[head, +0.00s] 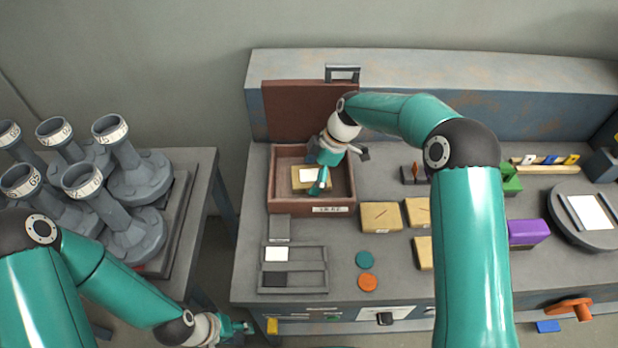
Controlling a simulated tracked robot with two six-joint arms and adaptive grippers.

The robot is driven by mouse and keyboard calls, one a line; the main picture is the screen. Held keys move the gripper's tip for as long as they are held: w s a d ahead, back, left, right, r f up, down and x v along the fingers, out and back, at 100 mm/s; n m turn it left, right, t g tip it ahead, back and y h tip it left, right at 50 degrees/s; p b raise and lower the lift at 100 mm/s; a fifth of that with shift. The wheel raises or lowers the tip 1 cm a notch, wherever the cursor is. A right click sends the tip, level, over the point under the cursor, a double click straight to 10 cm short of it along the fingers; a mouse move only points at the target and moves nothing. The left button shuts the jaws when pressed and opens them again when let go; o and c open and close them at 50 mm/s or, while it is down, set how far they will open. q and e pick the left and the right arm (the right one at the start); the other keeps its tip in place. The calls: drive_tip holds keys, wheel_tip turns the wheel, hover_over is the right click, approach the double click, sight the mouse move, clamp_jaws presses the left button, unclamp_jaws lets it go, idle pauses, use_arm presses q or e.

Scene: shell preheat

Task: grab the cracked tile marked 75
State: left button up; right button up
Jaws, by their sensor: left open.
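Pale tan tiles lie on the grey bench: one left (380,217) and one right (416,211) show dark crack-like lines, and another (424,253) is partly hidden by my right arm. A further tan tile (301,184) with a white patch lies inside the brown open box (311,209). No number 75 is legible on any tile. My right gripper (320,182) reaches down into the box, over the tile there; whether it grips anything is unclear. My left gripper (243,328) is open, low by the bench's front left edge, away from the tiles.
Grey flanged pipes (138,180) stand on a side table at left. A slotted tray (292,268), a teal disc (364,259) and an orange disc (368,283) lie on the bench front. A purple block (528,231) and round plate (570,229) are at right.

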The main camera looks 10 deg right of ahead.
drive_tip(key=c, duration=1.1)
